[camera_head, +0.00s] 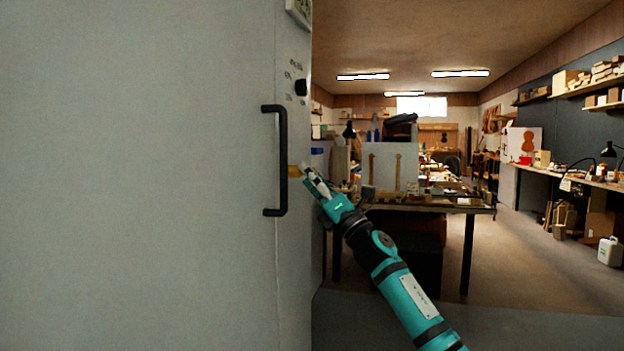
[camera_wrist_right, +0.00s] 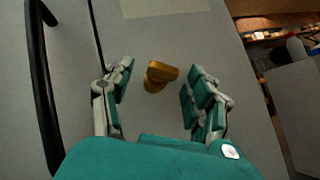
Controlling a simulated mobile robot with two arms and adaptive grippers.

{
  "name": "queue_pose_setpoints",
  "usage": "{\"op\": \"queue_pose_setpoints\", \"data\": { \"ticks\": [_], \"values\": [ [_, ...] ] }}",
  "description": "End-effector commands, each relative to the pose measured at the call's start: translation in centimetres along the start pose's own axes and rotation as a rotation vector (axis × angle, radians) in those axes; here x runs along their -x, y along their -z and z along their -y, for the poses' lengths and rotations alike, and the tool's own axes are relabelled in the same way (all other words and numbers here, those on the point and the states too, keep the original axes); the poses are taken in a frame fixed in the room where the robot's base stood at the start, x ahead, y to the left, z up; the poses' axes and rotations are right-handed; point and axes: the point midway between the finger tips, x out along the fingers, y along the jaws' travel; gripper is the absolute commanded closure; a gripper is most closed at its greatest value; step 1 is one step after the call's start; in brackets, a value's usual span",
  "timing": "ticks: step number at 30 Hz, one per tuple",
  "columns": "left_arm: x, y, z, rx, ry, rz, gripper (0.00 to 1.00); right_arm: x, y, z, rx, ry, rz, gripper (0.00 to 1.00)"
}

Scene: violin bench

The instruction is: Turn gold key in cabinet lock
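The gold key (camera_wrist_right: 160,76) sticks out of the grey cabinet front (camera_wrist_right: 190,35) in the right wrist view. In the head view the key (camera_head: 294,171) shows as a small gold patch just right of the black door handle. My right gripper (camera_wrist_right: 160,85) is open, with one finger on each side of the key and gaps between both fingers and the key. In the head view my right gripper (camera_head: 308,176) points at the key from the right. The lock behind the key is hidden. My left gripper is not in view.
The black handle (camera_head: 281,160) stands out from the cabinet, left of the key; it also shows at the left of the wrist view (camera_wrist_right: 40,90). A black knob (camera_head: 301,87) is higher up. A cluttered workbench (camera_head: 440,208) stands behind my right arm.

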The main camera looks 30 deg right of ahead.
Motion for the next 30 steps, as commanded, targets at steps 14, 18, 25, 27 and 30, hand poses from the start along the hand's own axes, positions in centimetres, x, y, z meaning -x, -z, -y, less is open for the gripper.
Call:
{"op": "queue_pose_setpoints", "data": {
  "ticks": [14, 18, 25, 27, 30],
  "values": [
    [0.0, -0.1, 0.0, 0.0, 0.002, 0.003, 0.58, 3.4, 0.1, 0.2, 0.001, 0.004, -0.002, 0.43],
    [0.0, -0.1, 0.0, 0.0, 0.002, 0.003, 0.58, 6.1, 0.1, 0.2, 0.001, 0.004, -0.003, 0.43],
    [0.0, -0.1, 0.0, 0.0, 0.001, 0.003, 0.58, 9.9, 0.1, 0.1, 0.0, 0.002, -0.002, 0.43],
    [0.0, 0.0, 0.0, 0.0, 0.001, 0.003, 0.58, 10.7, 0.1, 0.1, -0.001, 0.001, -0.001, 0.43],
    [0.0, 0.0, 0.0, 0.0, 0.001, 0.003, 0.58, 11.5, 0.1, 0.1, -0.001, 0.001, -0.001, 0.43]
  ]
}}
